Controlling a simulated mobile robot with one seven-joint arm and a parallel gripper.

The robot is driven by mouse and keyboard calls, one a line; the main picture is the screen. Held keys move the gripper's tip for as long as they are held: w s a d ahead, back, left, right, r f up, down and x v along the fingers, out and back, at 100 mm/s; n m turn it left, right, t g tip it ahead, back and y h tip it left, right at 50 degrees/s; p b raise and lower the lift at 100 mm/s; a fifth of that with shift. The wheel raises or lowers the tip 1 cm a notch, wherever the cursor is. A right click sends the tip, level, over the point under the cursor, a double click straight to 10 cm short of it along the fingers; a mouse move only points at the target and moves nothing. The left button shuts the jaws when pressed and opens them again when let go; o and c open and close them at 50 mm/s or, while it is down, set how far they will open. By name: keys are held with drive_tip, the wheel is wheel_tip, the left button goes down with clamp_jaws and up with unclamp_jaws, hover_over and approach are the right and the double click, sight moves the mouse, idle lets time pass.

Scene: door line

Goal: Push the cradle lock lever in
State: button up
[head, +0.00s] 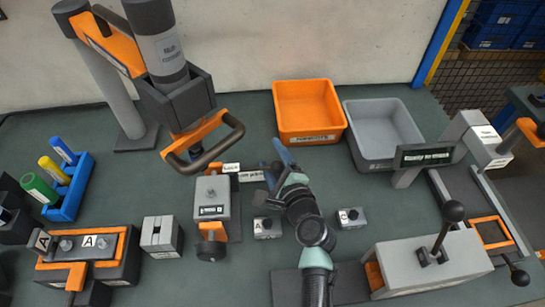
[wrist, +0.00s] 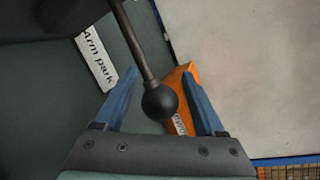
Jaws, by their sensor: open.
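In the wrist view a dark rod ending in a black ball knob (wrist: 160,103), which looks like the lever, comes down from the top edge. The knob shows between the two blue fingers of my gripper (wrist: 160,74), which are open with a gap on each side. I cannot tell the depth between knob and fingers, and no contact is visible. The rod's base is out of view. In the head view my gripper (head: 283,155) is over the middle of the bench, right of the orange frame with a black grip (head: 205,140). I cannot make out the knob there.
An orange bin (head: 309,108) and a grey bin (head: 382,130) stand behind my gripper. A grey box with an orange front part (head: 212,195) is to its left. Small grey boxes (head: 267,228) (head: 350,217) flank my arm. A ball-topped lever (head: 445,230) stands at right.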

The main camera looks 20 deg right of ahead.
drive_tip(key=shift+c, duration=0.4)
clamp_jaws()
idle(0.9)
